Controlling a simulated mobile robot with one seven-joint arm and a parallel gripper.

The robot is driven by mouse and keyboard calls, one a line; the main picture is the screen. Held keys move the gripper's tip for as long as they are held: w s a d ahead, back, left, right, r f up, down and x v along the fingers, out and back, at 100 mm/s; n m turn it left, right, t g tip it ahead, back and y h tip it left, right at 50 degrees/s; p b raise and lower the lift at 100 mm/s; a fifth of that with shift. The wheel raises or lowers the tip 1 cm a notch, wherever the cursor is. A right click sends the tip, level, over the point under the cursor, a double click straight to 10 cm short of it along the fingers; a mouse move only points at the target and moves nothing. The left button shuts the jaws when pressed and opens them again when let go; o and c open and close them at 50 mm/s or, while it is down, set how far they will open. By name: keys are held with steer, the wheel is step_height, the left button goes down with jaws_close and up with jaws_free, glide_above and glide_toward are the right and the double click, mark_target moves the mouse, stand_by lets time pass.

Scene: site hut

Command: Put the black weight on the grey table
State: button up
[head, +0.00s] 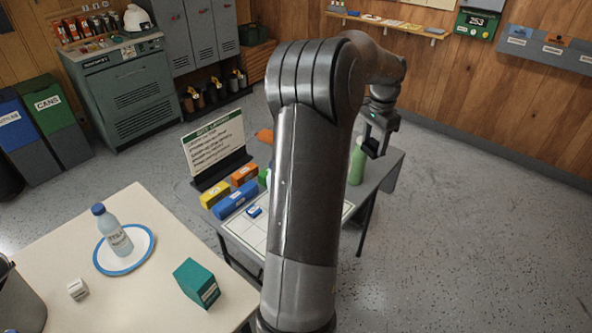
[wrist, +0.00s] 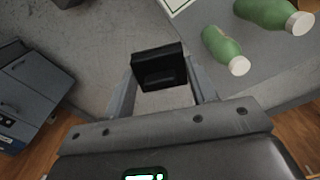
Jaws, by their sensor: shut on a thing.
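The black weight (wrist: 157,58) is a small dark block between the fingers of my gripper (wrist: 160,82) in the wrist view. My gripper is shut on it and holds it in the air. In the head view my gripper (head: 376,143) is beyond my arm, near the right end of the grey table (head: 391,172). The grey table (wrist: 265,72) also shows at the right of the wrist view. My arm hides the middle of the table in the head view.
A green bottle (head: 356,163) stands on the grey table close to my gripper; the wrist view shows two green bottles. A cream table (head: 150,285) is nearer.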

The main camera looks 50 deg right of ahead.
step_height(320, 180, down, 15)
steer(key=w+f, duration=0.2)
steer(key=w, duration=0.1)
steer(key=w+f, duration=0.2)
steer(key=w, duration=0.2)
steer(key=w+f, duration=0.3)
steer(key=w, duration=0.1)
steer(key=shift+w+a, duration=0.1)
steer(key=shift+w, duration=0.15)
steer(key=shift+f, duration=2)
steer(key=shift+f, duration=0.1)
steer(key=o, duration=1.3)
steer(key=shift+c, duration=0.2)
step_height(320, 180, up, 12)
